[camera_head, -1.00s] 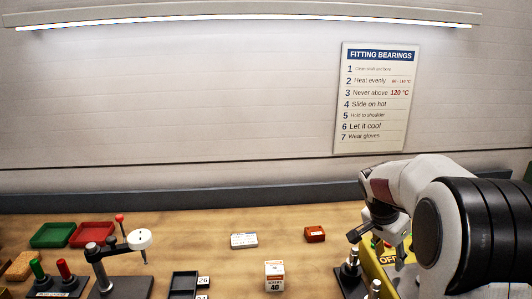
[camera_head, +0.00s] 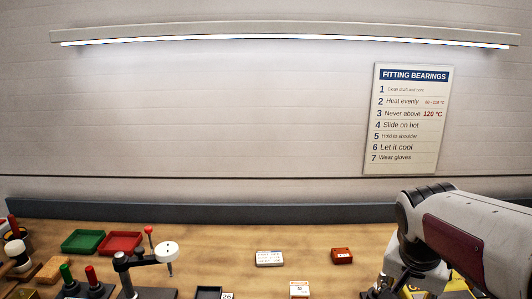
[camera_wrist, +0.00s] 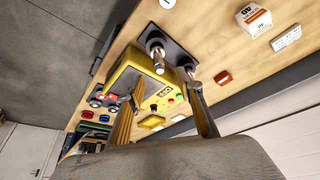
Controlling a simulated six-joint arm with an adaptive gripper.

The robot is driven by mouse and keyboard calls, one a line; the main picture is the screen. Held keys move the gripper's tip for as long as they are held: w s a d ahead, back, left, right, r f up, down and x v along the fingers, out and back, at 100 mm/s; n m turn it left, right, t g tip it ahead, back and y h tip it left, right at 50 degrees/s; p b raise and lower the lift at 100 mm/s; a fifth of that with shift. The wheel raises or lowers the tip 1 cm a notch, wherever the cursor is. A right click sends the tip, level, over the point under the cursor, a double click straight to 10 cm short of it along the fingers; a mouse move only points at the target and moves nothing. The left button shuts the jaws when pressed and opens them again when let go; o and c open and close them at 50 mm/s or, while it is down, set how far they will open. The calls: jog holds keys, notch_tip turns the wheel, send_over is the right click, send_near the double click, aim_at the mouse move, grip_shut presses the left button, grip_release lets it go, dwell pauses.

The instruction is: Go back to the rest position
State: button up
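My gripper (camera_wrist: 165,90) shows in the wrist view with its two fingers spread apart and nothing between them. Behind the fingers is a yellow box (camera_wrist: 130,68) with an OFF label and coloured buttons; I see no contact with it. A dark plate with two upright metal posts (camera_wrist: 156,48) lies beyond the fingertips, beside the box. In the head view my arm is folded at the lower right, and my fingertips cannot be made out there.
On the wooden bench (camera_head: 215,240) are a green tray (camera_head: 83,241), a red tray (camera_head: 122,243), a small press with a white head (camera_head: 166,248), a white box (camera_head: 270,258) and a red block (camera_head: 342,256). A wall with a sign (camera_head: 408,120) stands behind. The air above the bench's middle is clear.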

jog(key=s+a+n+t+y, duration=0.1)
jog(key=s+a+n, duration=0.2)
jog(key=s, duration=0.6)
jog(key=s+a+f+n+t+y, duration=0.1)
jog(key=s+a+n, duration=0.3)
jog(key=s+a, duration=0.3)
jog(key=shift+s+y, duration=0.3)
jog(key=shift+s, duration=1)
jog(key=shift+f, duration=0.1)
dwell(1.7)
